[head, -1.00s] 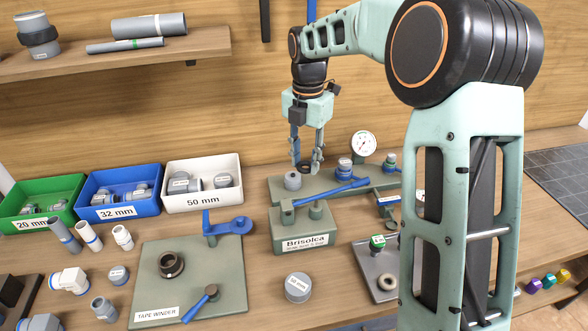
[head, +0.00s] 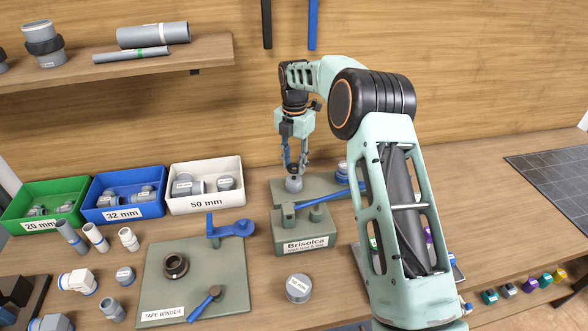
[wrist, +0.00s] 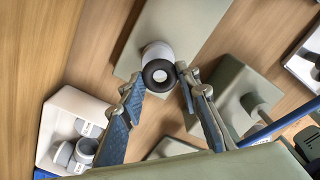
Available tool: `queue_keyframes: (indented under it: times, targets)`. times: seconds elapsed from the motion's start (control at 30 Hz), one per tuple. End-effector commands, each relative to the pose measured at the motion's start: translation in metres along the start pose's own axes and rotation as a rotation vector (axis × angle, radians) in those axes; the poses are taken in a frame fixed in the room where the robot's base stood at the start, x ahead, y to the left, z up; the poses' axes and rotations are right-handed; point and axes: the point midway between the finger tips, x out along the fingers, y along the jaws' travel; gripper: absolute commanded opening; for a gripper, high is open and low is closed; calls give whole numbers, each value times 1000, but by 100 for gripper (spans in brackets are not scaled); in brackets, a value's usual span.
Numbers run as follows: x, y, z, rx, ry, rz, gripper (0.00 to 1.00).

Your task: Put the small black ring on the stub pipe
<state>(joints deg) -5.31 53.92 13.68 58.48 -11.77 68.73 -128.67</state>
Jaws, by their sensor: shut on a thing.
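The small black ring (wrist: 147,76) is between my fingertips in the wrist view. My gripper (head: 295,169) is shut on it, just above the stub pipe (head: 294,184). The stub pipe is a short grey cylinder upright on the green-grey base plate. In the wrist view the stub pipe (wrist: 156,51) lies behind the ring, and a pale round patch shows through the ring's hole. The ring looks nearly in line with the pipe. I cannot tell whether it touches the pipe's top.
A Brisolca block (head: 306,244) with a blue lever stands in front of the plate. A white 50 mm bin (head: 205,203) is to the left. A tape winder board (head: 215,285) lies front left. My arm hides part of the bench right of the plate.

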Motion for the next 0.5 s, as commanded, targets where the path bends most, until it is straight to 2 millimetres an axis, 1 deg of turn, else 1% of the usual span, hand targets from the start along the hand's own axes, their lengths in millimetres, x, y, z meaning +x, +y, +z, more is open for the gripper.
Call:
queue_keyframes:
  times: [0.07,0.2,0.27,0.5]
  targets:
    - [5,3,2,0,0,-1,21]
    - [26,3,2,-1,1,-2,21]
    - [33,3,2,-1,1,-2,21]
    - [35,3,2,-1,-1,0,21]
